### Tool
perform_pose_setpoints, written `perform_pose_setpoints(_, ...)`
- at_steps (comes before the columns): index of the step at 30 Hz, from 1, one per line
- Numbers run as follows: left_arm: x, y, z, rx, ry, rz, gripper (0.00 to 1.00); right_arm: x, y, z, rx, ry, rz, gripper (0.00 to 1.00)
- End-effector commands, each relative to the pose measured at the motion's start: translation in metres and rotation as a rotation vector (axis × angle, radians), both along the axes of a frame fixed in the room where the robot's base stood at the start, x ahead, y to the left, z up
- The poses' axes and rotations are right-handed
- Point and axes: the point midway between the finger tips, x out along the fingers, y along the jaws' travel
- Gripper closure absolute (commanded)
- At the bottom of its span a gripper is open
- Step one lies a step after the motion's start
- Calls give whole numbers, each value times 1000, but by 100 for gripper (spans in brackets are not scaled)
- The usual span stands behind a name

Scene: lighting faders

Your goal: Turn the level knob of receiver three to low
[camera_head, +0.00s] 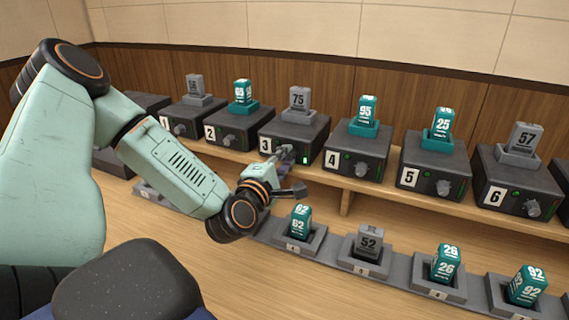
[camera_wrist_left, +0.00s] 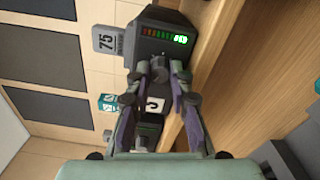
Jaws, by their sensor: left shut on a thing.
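Receiver three (camera_head: 306,133) is a dark box on the wooden shelf, with a number 3 plate and a grey pack marked 75 (camera_head: 299,98) on top. My left gripper (camera_head: 284,154) is at its front face, where the level knob sits. In the left wrist view the two fingers (camera_wrist_left: 159,72) are shut on the knob, which they mostly hide. The same view shows the receiver (camera_wrist_left: 160,20) turned sideways, with its 3 plate (camera_wrist_left: 154,104) between the fingers and a light bar (camera_wrist_left: 165,35) lit green at one end. My right gripper is not in view.
Receivers two (camera_head: 228,125), four (camera_head: 357,150), five (camera_head: 434,170) and six (camera_head: 515,185) stand in the same row, close on both sides. Below the shelf, a row of grey docks holds packs such as 62 (camera_head: 300,220) and 52 (camera_head: 369,241).

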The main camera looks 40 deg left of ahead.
Motion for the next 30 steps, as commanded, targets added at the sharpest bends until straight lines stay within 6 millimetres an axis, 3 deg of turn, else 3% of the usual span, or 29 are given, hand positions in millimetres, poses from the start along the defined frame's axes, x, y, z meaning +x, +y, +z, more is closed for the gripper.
perform_pose_setpoints(30, -1, -3, -3, -927, -284, -3, 100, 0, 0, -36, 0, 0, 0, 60)
